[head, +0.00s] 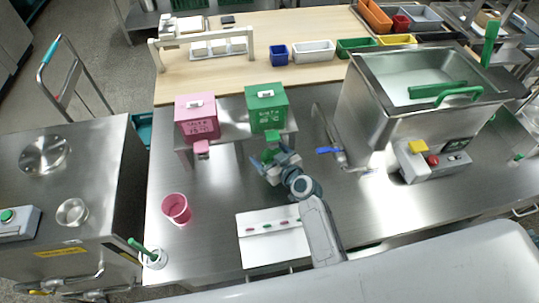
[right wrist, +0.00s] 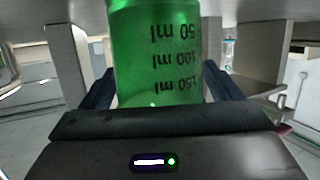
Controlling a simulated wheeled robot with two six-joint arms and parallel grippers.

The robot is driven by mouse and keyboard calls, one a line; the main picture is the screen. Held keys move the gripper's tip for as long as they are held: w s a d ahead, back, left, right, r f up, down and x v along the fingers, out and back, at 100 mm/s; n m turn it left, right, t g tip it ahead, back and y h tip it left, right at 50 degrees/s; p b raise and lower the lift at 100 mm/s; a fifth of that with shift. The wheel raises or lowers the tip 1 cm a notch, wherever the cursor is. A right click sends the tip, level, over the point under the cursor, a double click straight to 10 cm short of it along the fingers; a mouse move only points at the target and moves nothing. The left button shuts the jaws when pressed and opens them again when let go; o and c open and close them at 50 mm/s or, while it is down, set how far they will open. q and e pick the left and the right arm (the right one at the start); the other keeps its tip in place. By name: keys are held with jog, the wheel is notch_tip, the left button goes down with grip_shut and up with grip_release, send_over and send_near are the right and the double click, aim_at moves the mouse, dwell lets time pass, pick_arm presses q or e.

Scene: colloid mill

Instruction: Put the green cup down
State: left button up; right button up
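The green cup (right wrist: 155,55) fills the gap between the fingers of my right gripper (right wrist: 158,95) in the right wrist view, with both fingers against its sides. Its ml markings appear upside down there. In the head view my right gripper (head: 270,157) is just in front of the green dispenser (head: 266,108), by its green tap (head: 273,137). Only a little green of the cup shows between the fingers; its base is hidden. My left gripper is not in view.
A pink dispenser (head: 197,118) stands left of the green one on a raised metal stand. A pink cup (head: 176,207) stands on the steel table at left. A white board (head: 272,238) with small coloured pieces lies in front. A steel machine (head: 385,125) stands right.

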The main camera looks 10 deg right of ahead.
jog(key=shift+s+f, duration=0.3)
jog(key=shift+f, duration=0.4)
jog(key=shift+w+r+g+p, duration=0.15)
jog(key=shift+r+g+p, duration=0.25)
jog(key=shift+p, duration=0.45)
jog(key=shift+s+d+f, duration=0.15)
jog(key=shift+s, duration=0.1)
jog(key=b+v, duration=0.2)
jog(key=v, duration=0.8)
jog(key=shift+r+b, duration=0.2)
jog(key=shift+b, duration=0.15)
jog(key=shift+s+d+r, duration=0.2)
jog(key=shift+s+r, duration=0.15)
jog(key=shift+s, duration=0.05)
